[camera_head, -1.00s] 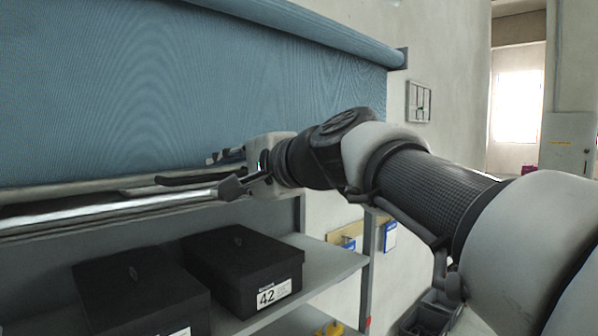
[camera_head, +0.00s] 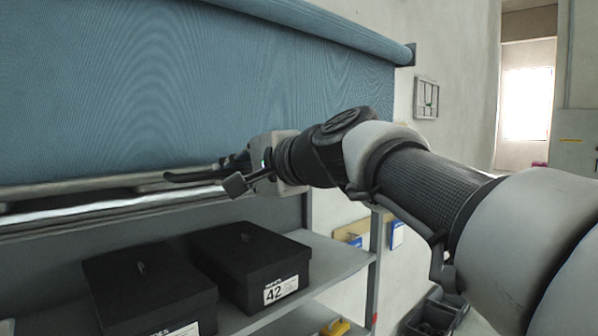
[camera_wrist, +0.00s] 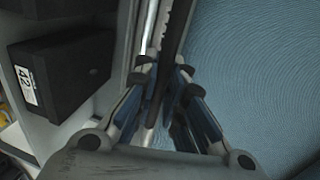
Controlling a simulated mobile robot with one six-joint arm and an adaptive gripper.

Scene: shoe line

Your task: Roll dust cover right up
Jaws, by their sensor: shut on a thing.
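The blue dust cover (camera_head: 200,90) hangs from a roll (camera_head: 330,30) along the top of the shelf unit. It is largely unrolled, covering the upper part of the front. Its lower edge ends at a pale bar with a shiny metal rail (camera_head: 100,207) below it. My gripper (camera_head: 207,182) is at the right part of this edge, with one dark finger above the rail and one in front. In the wrist view my gripper (camera_wrist: 166,75) is shut around the bar, with the cover (camera_wrist: 250,60) to the right. The exact contact is partly hidden by the fingers.
Black shoe boxes, one labelled 42 (camera_head: 250,265), stand on the grey shelf (camera_head: 335,262) below the cover. A shelf post (camera_head: 377,265) stands right of them. A framed wall item (camera_head: 427,98) and a dark bin (camera_head: 435,315) are farther right.

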